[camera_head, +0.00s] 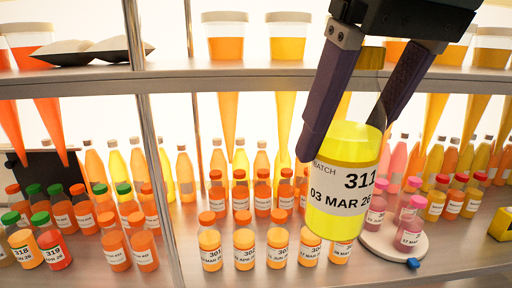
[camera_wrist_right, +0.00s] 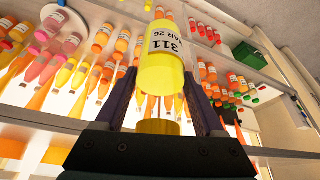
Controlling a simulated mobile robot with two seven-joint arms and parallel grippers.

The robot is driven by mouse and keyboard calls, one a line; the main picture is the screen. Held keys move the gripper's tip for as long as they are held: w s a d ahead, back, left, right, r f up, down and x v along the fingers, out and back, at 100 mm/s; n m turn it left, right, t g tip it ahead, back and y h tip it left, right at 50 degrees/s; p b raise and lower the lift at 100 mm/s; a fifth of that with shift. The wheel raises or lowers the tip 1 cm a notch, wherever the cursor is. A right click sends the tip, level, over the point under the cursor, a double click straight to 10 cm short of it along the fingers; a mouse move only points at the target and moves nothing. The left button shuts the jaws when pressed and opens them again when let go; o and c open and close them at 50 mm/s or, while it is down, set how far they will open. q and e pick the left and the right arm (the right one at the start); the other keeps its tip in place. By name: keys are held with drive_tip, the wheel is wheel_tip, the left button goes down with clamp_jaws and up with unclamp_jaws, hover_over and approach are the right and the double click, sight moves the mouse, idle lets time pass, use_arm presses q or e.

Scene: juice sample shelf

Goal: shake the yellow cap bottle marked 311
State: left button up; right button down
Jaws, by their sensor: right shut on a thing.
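The bottle marked 311 (camera_head: 340,205) is filled with yellow liquid and has a white label reading "BATCH 311, 03 MAR 26". My right gripper (camera_head: 345,128) reaches down from the top and is shut on it, with its dark fingers on either side of the neck end. The bottle hangs slightly tilted in front of the shelf, clear of the lower board. The right wrist view also shows the bottle (camera_wrist_right: 162,72) between the fingers, with its yellow cap (camera_wrist_right: 158,127) toward the gripper's base. My left gripper is not in view.
Small orange bottles (camera_head: 244,244) stand in rows on the lower shelf (camera_head: 455,235). Pink bottles stand on a round white turntable (camera_head: 375,243) close to the right of the held bottle. Tubs (camera_head: 225,38) stand on the upper shelf. A metal post (camera_head: 160,150) stands left.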

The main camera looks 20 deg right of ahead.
drive_tip(key=shift+s, duration=0.15)
idle(1.0)
drive_tip(key=shift+w+d, duration=1)
drive_tip(key=shift+w, duration=2.35)
drive_tip(key=s, duration=0.2)
drive_tip(key=s+a, duration=0.1)
drive_tip(key=s, duration=0.1)
drive_tip(key=s+a, duration=0.1)
drive_tip(key=s, duration=0.2)
drive_tip(key=shift+a, duration=0.1)
drive_tip(key=shift+w, duration=0.15)
